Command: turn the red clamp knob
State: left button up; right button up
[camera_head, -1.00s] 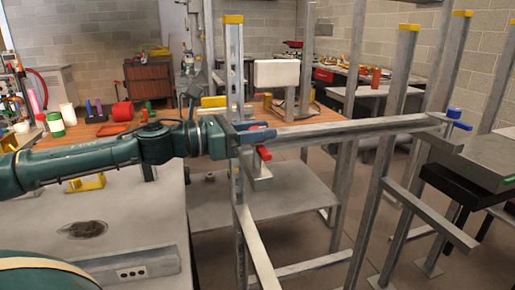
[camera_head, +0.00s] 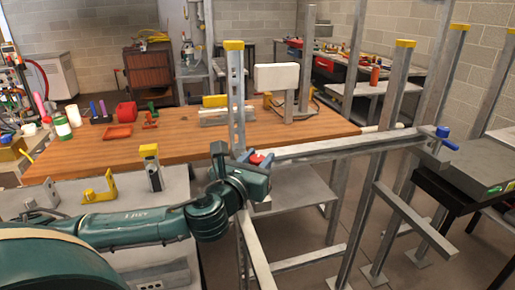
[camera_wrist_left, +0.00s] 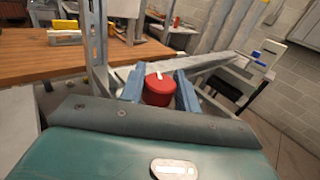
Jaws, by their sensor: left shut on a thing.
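The red clamp knob (camera_head: 258,159) is on the metal frame, near the left end of the horizontal beam. My left gripper (camera_head: 255,162) reaches it from below left, and its body hides part of the knob. In the left wrist view the round red knob (camera_wrist_left: 158,90), with a white mark on top, sits between the two blue fingers (camera_wrist_left: 161,86). The left gripper is shut on the knob. My right gripper is not in view.
The horizontal metal beam (camera_head: 330,146) runs right to a blue knob (camera_head: 444,138). A slotted upright post (camera_head: 236,105) stands right behind the gripper. A wooden bench (camera_head: 190,140) lies behind, and more posts (camera_head: 391,90) stand to the right.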

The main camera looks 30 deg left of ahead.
pick_arm(q)
jog(key=shift+n+y, duration=0.4)
jog(key=shift+y, duration=0.2)
jog(key=o, duration=1)
jog(key=shift+c, duration=0.2)
jog(key=shift+p, duration=0.3)
